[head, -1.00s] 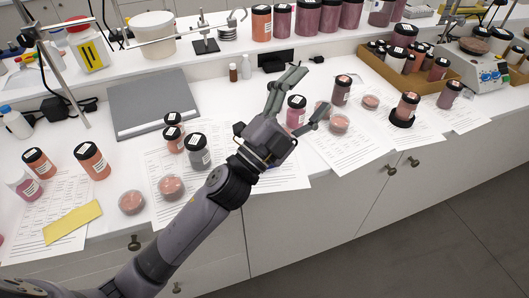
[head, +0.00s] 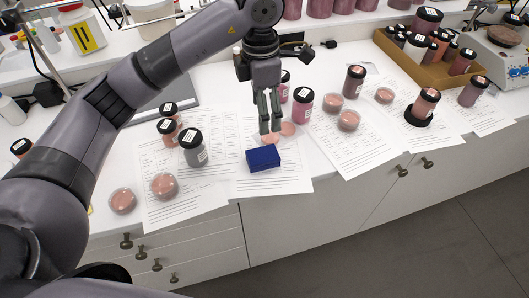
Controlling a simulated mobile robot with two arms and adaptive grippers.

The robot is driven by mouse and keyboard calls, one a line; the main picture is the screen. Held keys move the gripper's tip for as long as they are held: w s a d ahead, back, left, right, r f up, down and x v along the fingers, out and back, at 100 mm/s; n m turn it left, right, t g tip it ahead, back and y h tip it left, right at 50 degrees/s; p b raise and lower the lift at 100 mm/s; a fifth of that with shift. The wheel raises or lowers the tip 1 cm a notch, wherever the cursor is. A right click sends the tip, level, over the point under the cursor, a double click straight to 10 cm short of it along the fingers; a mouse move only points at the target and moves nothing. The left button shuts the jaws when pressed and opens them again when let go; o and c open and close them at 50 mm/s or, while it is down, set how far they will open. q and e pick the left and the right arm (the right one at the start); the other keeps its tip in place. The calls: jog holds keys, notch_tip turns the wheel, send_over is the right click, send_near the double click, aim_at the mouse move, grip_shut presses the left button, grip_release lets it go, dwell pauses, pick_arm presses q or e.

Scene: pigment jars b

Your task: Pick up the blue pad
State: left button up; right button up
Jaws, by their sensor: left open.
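The blue pad (head: 263,159) is a small dark blue block in the head view. It lies on a printed sheet (head: 290,184) near the counter's front edge. My left gripper (head: 270,128) points down above and just behind the pad. Its fingers are open with a narrow gap, and nothing shows between them. The fingertips look close to the pad's back edge; I cannot tell whether they touch it. My right gripper is not in view.
A jar with pink contents (head: 302,107) stands right of my gripper, and a grey-green jar (head: 193,148) stands to the left. Shallow round dishes (head: 348,121) sit on the sheets. A brown tray (head: 398,62) of jars is at the back right.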

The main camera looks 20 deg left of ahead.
pick_arm(q)
jog(key=p, duration=0.4)
send_near(263, 154)
jog(key=f, duration=0.5)
jog(key=shift+s, duration=0.25)
jog(key=f+p, duration=0.1)
jog(key=f, duration=0.1)
jog(key=f+p, duration=0.1)
jog(key=f, duration=0.2)
jog(key=shift+w+d, duration=0.15)
jog(key=shift+w, duration=0.05)
jog(key=shift+f, duration=0.25)
jog(key=shift+c, duration=0.4)
jog(key=c, duration=1)
